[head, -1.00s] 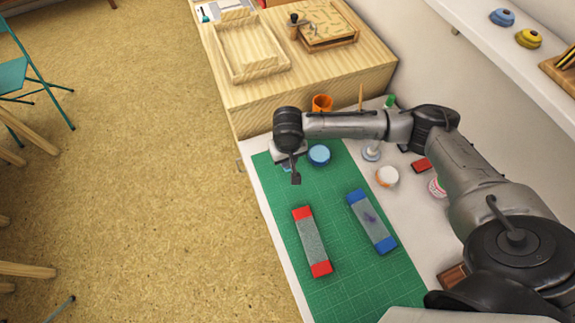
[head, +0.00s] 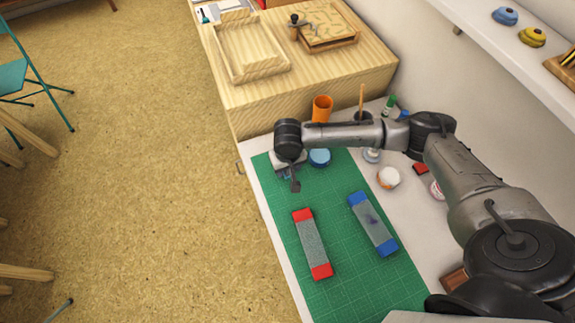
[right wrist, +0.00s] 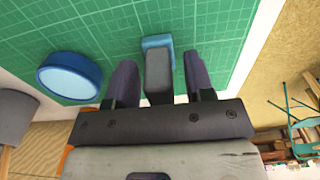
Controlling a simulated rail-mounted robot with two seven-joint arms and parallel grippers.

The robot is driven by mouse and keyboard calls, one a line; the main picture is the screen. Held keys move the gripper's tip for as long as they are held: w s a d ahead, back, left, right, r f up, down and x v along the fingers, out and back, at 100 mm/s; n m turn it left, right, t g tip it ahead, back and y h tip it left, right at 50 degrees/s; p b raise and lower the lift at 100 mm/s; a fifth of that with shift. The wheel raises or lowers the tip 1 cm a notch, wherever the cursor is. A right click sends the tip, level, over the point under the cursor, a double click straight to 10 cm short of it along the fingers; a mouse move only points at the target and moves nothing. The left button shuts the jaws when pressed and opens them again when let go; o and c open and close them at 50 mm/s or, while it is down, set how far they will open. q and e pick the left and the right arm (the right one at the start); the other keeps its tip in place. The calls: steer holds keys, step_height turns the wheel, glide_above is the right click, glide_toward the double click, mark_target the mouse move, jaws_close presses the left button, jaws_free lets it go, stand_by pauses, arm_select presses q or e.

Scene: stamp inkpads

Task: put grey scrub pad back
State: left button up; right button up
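A grey block with a light blue edge, which looks like the grey scrub pad (right wrist: 159,70), lies on the green mat (right wrist: 105,25) in the right wrist view. My right gripper (right wrist: 160,78) is open, with one dark finger on each side of the block. Gaps show between the block and both fingers. In the head view my right gripper (head: 293,180) is low over the far left part of the mat, and it hides the block. My left gripper is not in view.
A round blue tin (right wrist: 70,76) stands close beside the gripper. Red-ended (head: 312,243) and blue-ended (head: 373,223) strips lie nearer on the mat. An orange cup (head: 322,108) and a wooden box (head: 320,75) stand behind. A white jar (head: 388,177) is to the right.

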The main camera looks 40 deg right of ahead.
step_height(320, 180, up, 11)
steer(key=p, duration=0.3)
steer(key=shift+s+a+f, duration=0.1)
steer(key=shift+s, duration=0.05)
steer(key=shift+r+p, duration=0.4)
steer(key=shift+r, duration=0.35)
